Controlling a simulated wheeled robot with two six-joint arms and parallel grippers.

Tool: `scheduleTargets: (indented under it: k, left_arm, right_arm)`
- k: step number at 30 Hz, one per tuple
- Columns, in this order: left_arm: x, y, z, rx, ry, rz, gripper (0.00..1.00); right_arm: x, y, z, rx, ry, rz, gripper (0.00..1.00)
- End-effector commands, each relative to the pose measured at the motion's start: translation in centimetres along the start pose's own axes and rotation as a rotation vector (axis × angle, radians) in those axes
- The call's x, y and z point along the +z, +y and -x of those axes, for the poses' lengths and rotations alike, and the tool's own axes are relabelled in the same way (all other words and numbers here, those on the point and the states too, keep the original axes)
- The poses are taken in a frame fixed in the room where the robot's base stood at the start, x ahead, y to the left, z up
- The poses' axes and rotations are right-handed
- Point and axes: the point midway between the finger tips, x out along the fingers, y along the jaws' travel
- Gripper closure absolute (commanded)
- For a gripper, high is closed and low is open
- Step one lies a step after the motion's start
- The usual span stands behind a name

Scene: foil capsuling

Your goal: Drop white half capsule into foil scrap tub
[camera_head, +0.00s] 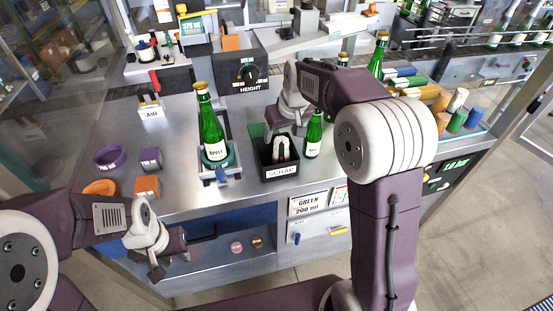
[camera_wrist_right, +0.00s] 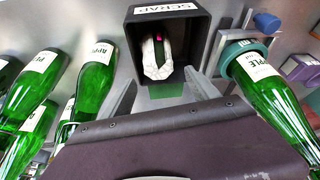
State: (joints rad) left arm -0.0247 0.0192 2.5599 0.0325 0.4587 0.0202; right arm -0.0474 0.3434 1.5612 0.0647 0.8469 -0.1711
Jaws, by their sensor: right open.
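The black scrap tub (camera_head: 268,164), labelled SCRAP, stands on the bench right of the bottle in the stand. It also shows in the right wrist view (camera_wrist_right: 196,42). A white U-shaped piece (camera_head: 281,148), looking like the white half capsule, is inside the tub; in the right wrist view (camera_wrist_right: 157,70) a little pink shows near it. My right gripper (camera_head: 284,131) is above and behind the tub. Its fingers are spread in the right wrist view (camera_wrist_right: 163,98), with nothing seen between them. My left gripper (camera_head: 168,268) hangs near the bench's front edge; its opening is unclear.
A green bottle (camera_head: 212,134) stands in the teal-ringed stand (camera_head: 230,160) left of the tub. Another bottle (camera_head: 312,138) is close on the tub's right. Purple and orange rings and blocks (camera_head: 109,157) lie at the left. The bench's left middle is clear.

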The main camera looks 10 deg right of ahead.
Motion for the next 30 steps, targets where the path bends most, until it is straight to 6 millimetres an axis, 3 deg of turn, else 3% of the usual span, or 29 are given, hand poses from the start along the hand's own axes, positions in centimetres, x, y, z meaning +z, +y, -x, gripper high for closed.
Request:
scheduleTargets:
  k: [3, 9, 26, 29, 30]
  left_arm:
    - [0.0, 0.0, 0.1, 0.0, 0.0, 0.0, 0.64]
    - [0.0, 0.0, 0.2, 0.0, 0.0, 0.0, 0.64]
    - [0.0, 0.0, 0.2, 0.0, 0.0, 0.0, 0.64]
    - [0.0, 0.0, 0.2, 0.0, 0.0, 0.0, 0.64]
    - [0.0, 0.0, 0.2, 0.0, 0.0, 0.0, 0.64]
  right_arm:
    - [-0.1, -0.1, 2.7, 0.0, 0.004, 0.0, 0.31]
    - [0.0, -0.3, 4.9, -0.002, -0.001, -0.001, 0.31]
    - [0.0, -0.3, 5.0, -0.003, -0.003, -0.001, 0.31]
    - [-0.2, -0.2, 5.8, 0.0, 0.015, -0.003, 0.31]
    - [0.9, -0.2, 5.8, -0.001, -0.004, -0.006, 0.31]
